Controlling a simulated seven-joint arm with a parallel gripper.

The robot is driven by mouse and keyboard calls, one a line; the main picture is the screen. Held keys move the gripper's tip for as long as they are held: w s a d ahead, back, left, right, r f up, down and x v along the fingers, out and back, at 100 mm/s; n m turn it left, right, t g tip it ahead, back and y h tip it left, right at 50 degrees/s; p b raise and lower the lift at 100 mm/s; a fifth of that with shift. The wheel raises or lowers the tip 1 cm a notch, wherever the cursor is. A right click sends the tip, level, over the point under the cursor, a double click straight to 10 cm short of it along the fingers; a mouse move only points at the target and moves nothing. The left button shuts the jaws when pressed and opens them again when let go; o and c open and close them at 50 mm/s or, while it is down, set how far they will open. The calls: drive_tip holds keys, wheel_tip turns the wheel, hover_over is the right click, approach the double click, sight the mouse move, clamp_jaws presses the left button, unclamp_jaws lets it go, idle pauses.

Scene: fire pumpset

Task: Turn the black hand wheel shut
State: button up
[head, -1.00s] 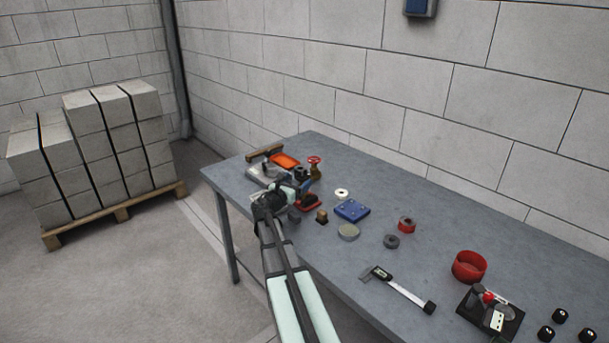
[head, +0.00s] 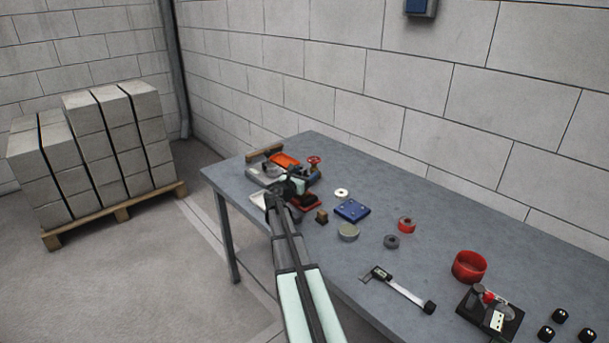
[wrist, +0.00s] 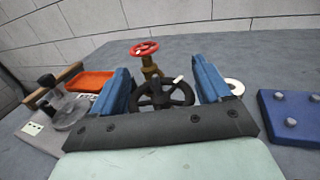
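The black hand wheel (wrist: 164,97) shows in the wrist view, low between the two blue fingers of my gripper (wrist: 165,88). It has spokes and a small white mark at its upper rim. The fingers stand apart, one to each side of the wheel; I cannot tell whether either touches it. A red hand wheel (wrist: 144,48) on a brass valve (wrist: 150,68) stands just behind the black one. In the head view my gripper (head: 294,186) is over the far left part of the bench and hides the black wheel. The red hand wheel (head: 314,161) shows behind it.
A white ring (head: 341,193), a blue plate with bolts (head: 352,210) and a round grey disc (head: 348,232) lie to the right. A caliper (head: 400,290) lies nearer on the grey bench (head: 450,230).

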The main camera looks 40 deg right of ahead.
drive_tip(key=c, duration=0.7)
drive_tip(key=shift+c, duration=0.2)
drive_tip(key=m+g, duration=0.3)
drive_tip(key=g, duration=0.2)
drive_tip(key=shift+h, duration=0.4)
drive_tip(key=shift+s+m+g, duration=0.25)
drive_tip(key=shift+m+g, duration=0.55)
drive_tip(key=shift+g, duration=0.35)
drive_tip(key=shift+s+m+g, duration=0.2)
drive_tip(key=shift+m+g, duration=0.6)
drive_tip(key=shift+g, duration=0.35)
drive_tip(key=shift+y, duration=0.3)
drive_tip(key=o, duration=1)
